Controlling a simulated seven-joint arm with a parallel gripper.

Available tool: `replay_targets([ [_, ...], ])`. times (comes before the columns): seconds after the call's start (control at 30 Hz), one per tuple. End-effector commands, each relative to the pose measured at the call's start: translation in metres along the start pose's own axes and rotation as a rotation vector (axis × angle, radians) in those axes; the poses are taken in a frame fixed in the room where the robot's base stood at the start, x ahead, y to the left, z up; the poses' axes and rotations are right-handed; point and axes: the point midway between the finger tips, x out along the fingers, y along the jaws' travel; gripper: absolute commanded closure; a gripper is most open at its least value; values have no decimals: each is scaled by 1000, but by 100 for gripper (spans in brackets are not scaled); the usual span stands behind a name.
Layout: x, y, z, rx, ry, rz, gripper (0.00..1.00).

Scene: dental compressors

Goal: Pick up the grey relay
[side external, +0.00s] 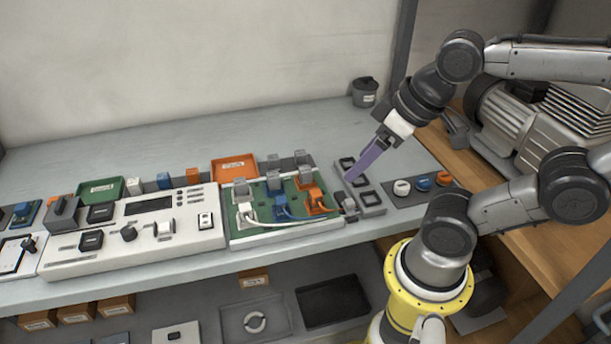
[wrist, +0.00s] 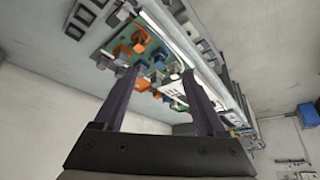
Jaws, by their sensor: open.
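Several grey blocks that could be the grey relay show on and behind the green board (side external: 290,226) in the side view. One grey block (side external: 240,187) stands at the board's left, and another (side external: 302,158) at its back right. I cannot tell for sure which is the relay. My gripper (side external: 350,178) is open, with its purple fingers over the grey slotted holder (side external: 373,211), right of the board. In the wrist view the fingers (wrist: 161,72) are apart, and the green board (wrist: 109,46) shows beyond them. No object is visibly held.
A white control panel (side external: 75,268) lies left of the board. Blue and orange plugs with cables sit on the board. Green (side external: 101,190) and orange (side external: 234,168) trays stand behind. A strip with round knobs (side external: 423,197) lies right of the holder.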

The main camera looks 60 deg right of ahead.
Motion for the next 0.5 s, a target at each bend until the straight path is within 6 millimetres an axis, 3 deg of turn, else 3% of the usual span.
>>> replay_targets([
  [0.27,0,0,0,-12,0,0,28],
  [0.4,-2,0,0,-121,-8,-1,28],
  [0.5,-12,0,-14,-269,-3,0,28],
])
